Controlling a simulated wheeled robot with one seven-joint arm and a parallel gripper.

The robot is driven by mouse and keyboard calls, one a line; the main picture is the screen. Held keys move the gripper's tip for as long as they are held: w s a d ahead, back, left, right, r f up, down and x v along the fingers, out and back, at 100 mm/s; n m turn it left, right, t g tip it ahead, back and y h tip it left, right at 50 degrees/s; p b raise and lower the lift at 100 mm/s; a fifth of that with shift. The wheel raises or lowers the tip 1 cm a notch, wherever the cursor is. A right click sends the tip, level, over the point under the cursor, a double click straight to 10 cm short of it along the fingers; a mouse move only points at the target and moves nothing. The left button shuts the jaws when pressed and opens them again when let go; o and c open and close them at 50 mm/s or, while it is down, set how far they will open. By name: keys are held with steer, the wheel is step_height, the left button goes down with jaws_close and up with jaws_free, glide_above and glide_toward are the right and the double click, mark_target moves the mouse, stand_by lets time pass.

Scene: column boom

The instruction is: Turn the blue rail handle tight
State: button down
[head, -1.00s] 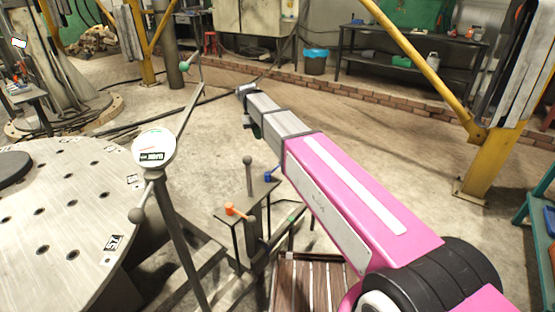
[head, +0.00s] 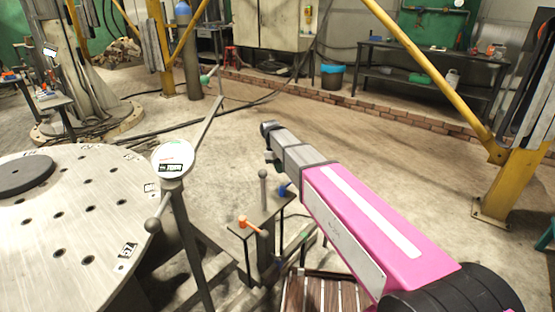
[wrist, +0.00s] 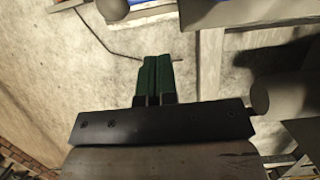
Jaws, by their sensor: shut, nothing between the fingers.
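The blue rail handle (head: 283,190) is small and sits on the rail stand, at the right end of its top plate, in the head view. My pink arm reaches out above and to the right of it and partly crowds it in the picture. My gripper (wrist: 154,62) shows in the wrist view as two green fingers side by side, shut and empty. In the head view its end (head: 270,155) is small, above the handle and apart from it. A blue patch at the top edge of the wrist view is cut off, and I cannot tell what it is.
An orange handle (head: 248,223) and a grey ball-topped lever (head: 263,188) stand beside the blue handle. A post with a round dial (head: 173,158) and a large round perforated table (head: 70,215) are at left. Open floor lies beyond my arm.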

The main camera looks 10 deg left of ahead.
steer(key=d, duration=0.1)
steer(key=s+d+f, duration=0.1)
steer(key=s+d, duration=0.1)
steer(key=shift+d+f, duration=0.25)
steer(key=shift+d, duration=0.05)
steer(key=shift+s+d+m, duration=0.25)
steer(key=shift+d+m, duration=0.45)
steer(key=shift+m, duration=0.5)
steer(key=shift+s+d+m+g+y, duration=0.2)
steer(key=shift+d+m+g+y, duration=0.2)
steer(key=shift+m, duration=0.2)
steer(key=s+d+m+y, duration=0.3)
steer(key=s+m, duration=0.4)
steer(key=m, duration=0.6)
steer(key=shift+d+m+y, duration=0.25)
steer(key=shift+m+y, duration=0.05)
steer(key=shift+s, duration=0.35)
stand_by(1.2)
steer(key=shift+w, duration=0.1)
